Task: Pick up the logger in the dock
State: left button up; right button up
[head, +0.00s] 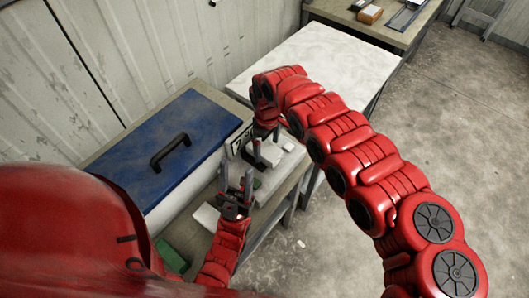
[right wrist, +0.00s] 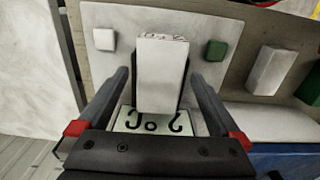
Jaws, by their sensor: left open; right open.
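The logger looks like a pale upright block (right wrist: 160,75) in the right wrist view. It stands in the dock, behind a white plate with black characters (right wrist: 140,122). My right gripper (right wrist: 158,80) is open, with one finger on each side of the logger; I cannot tell whether they touch it. In the head view my right gripper (head: 266,153) is over the light dock board (head: 290,162) and largely hides the logger. My left gripper (head: 237,182) is open and empty, in front of the dock beside the blue-lidded box.
A box with a blue lid (head: 190,125) and black handle stands left of the dock. A small white block (right wrist: 104,39) and a green block (right wrist: 216,50) flank the logger. A larger pale block (right wrist: 268,70) lies farther right. A white-topped table (head: 330,60) stands behind.

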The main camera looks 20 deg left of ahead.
jog(key=shift+f, duration=0.75)
jog(key=shift+r, duration=0.1)
jog(key=c, duration=1.4)
